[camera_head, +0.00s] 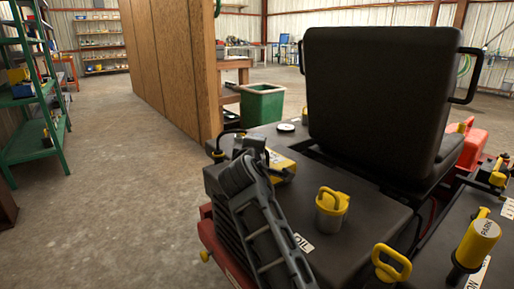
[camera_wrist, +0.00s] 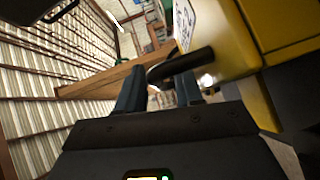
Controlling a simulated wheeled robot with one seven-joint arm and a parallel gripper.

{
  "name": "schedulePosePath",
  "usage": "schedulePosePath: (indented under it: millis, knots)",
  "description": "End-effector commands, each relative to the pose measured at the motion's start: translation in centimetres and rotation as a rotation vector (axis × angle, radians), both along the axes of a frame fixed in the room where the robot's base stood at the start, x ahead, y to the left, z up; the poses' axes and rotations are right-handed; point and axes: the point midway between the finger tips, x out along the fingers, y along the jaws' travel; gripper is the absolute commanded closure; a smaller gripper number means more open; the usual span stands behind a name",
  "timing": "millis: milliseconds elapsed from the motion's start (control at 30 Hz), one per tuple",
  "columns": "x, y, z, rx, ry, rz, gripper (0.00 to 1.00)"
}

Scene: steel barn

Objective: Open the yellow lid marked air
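The yellow lid (camera_head: 283,166) is a box-shaped part on the left of the black machine body, partly hidden by my arm in the head view. In the wrist view the yellow lid (camera_wrist: 225,45) fills the upper right, with a white label on its side whose lettering is cut off. A black bar handle (camera_wrist: 185,66) sticks out from it. My gripper (camera_wrist: 158,88) has its two fingers apart, with the bar's curved end at the gap between them. I cannot tell whether they touch. In the head view my gripper (camera_head: 256,146) is at the lid.
A yellow-topped cap (camera_head: 332,202) stands beside the OIL label. A tall black seat (camera_head: 380,95) rises behind. A yellow PARK knob (camera_head: 478,240) is at the right. A wooden partition (camera_head: 175,60) and green bin (camera_head: 262,102) stand beyond. Open floor lies left.

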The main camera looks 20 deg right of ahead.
Motion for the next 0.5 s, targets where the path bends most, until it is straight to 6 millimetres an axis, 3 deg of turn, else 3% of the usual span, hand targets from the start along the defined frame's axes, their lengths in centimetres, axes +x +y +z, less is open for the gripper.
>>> schedulePosePath:
  millis: [67, 433, 500]
  knots:
    - [-0.02, -0.02, 0.02, 0.0, 0.0, 0.0, 0.64]
    - [-0.04, -0.01, 0.0, 0.0, 0.0, -0.001, 1.0]
    - [-0.04, -0.01, 0.0, 0.0, 0.0, -0.001, 1.0]
